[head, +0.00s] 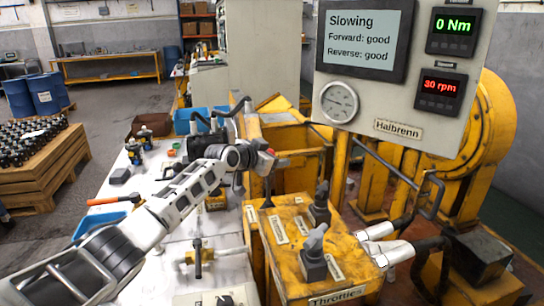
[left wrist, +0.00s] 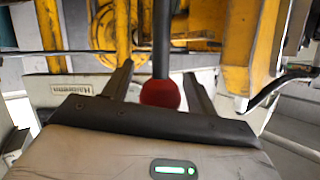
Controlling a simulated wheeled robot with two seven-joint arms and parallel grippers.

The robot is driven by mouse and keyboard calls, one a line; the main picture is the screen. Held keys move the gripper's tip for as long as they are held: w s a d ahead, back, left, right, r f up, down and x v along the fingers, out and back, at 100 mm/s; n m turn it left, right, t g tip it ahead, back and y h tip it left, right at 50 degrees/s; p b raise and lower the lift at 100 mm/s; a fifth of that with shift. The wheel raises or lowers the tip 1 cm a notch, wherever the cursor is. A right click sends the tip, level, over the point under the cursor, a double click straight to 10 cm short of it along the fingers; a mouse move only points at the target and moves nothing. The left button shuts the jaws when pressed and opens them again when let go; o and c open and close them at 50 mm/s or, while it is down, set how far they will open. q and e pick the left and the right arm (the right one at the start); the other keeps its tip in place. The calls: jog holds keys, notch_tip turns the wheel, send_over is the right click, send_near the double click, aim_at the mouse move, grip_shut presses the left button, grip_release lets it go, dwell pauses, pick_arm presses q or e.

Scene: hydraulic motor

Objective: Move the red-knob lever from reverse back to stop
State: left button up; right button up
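The red-knob lever rises from a dark base (head: 267,204) on the yellow control block in the head view. Its red knob (head: 270,152) shows at the end of my left gripper (head: 262,160), which partly hides the lever. In the left wrist view the red knob (left wrist: 160,93) and its dark rod lie between the two separated fingers of my left gripper (left wrist: 158,88). Gaps show on both sides of the knob. The panel screen (head: 362,38) reads "Slowing", "Forward: good", "Reverse: good". The readouts show 0 Nm (head: 453,25) and 30 rpm (head: 441,86). My right gripper is not in view.
Two grey throttle levers (head: 314,250) stand on the yellow block (head: 345,270) near the red-knob lever. The display panel (head: 400,125) overhangs behind. Yellow frames and bent pipes (head: 400,172) crowd the right. A white bench (head: 150,180) with tools lies under my left arm.

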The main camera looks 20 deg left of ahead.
pick_arm(q)
jog(key=shift+s+a+r, duration=0.2)
jog(key=shift+s, duration=0.35)
jog(key=v, duration=1.4)
jog(key=shift+s+r+b, duration=0.2)
jog(key=shift+s+b, duration=0.15)
